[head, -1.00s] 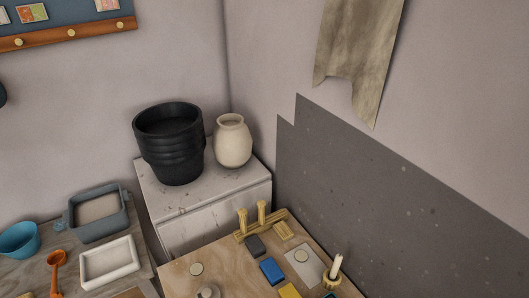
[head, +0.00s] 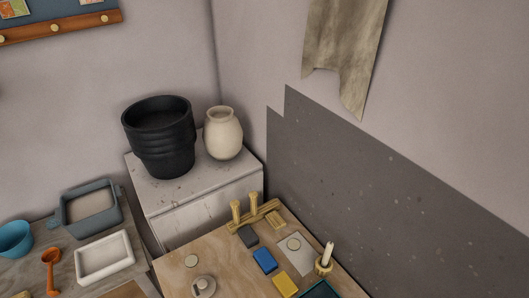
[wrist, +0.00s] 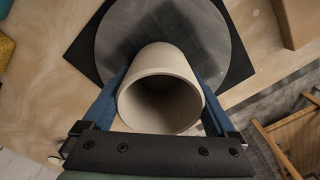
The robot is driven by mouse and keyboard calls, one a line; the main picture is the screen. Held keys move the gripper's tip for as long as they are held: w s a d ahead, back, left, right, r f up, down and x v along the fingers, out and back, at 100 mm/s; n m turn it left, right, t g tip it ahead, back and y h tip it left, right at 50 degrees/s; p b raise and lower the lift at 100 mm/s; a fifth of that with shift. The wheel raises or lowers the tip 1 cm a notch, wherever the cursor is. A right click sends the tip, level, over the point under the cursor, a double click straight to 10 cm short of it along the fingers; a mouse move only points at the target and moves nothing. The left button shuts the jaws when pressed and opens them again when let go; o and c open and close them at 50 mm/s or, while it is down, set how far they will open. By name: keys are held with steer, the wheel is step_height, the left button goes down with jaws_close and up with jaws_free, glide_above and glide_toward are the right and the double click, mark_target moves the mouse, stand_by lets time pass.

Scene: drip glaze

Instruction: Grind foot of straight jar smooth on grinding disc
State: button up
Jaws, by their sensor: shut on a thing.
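In the wrist view a pale beige straight jar (wrist: 160,58) stands between the two blue fingers of my gripper (wrist: 162,84), its open mouth toward the camera. My gripper is shut on the jar's sides. The grey round grinding disc (wrist: 210,42) lies behind the jar's far end, on a dark square mat (wrist: 84,50). The jar's foot is hidden by its own body, so I cannot tell whether it touches the disc. The head view shows neither my gripper, the jar nor the disc.
The head view shows a wooden table (head: 222,262) with a blue block (head: 264,260), a yellow block (head: 285,285) and a candle-like stick in a holder (head: 325,263). Black stacked pots (head: 160,140) and a cream vase (head: 223,135) stand on a white cabinet behind. A stool-like wooden frame (wrist: 292,140) shows at the wrist view's right.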

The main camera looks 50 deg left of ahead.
steer(key=shift+d+p, duration=0.65)
steer(key=shift+d, duration=0.8)
steer(key=shift+s, duration=0.1)
steer(key=shift+d+r+p, duration=0.1)
steer(key=shift+d+p, duration=0.25)
steer(key=shift+d, duration=0.25)
steer(key=shift+a, duration=0.15)
steer(key=shift+a, duration=1.35)
steer(key=shift+a, duration=0.1)
steer(key=shift+w+a+b, duration=0.2)
steer(key=shift+a+b, duration=0.3)
steer(key=shift+a, duration=0.9)
